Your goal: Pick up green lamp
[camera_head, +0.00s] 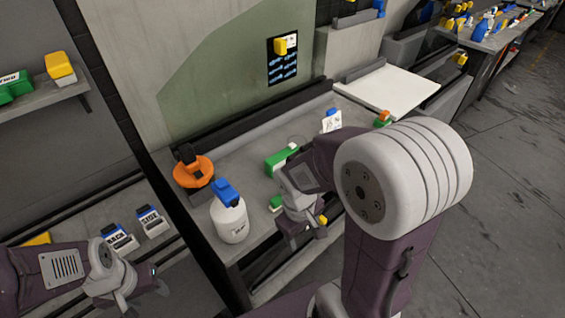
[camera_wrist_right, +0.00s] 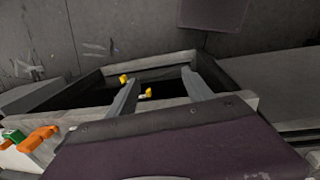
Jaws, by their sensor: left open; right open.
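A green tool (camera_head: 281,160) with a white end lies on the grey workbench, just left of my right wrist; it may be the green lamp. A smaller green piece (camera_head: 277,202) lies nearer the front, partly hidden by my right gripper (camera_head: 302,228). My right gripper is open over the bench's front edge; its two fingers (camera_wrist_right: 160,92) are apart in the right wrist view, with nothing held. A green case (camera_head: 16,86) with a label sits on the left shelf. My left gripper (camera_head: 150,290) is open and empty at lower left, away from the bench.
A white bottle with a blue top (camera_head: 229,215) and an orange round tool (camera_head: 193,170) stand on the bench. A white board (camera_head: 388,90) lies behind. In the right wrist view, small yellow pieces (camera_wrist_right: 148,92) show at a dark opening, and an orange-handled thing (camera_wrist_right: 38,138) is at left.

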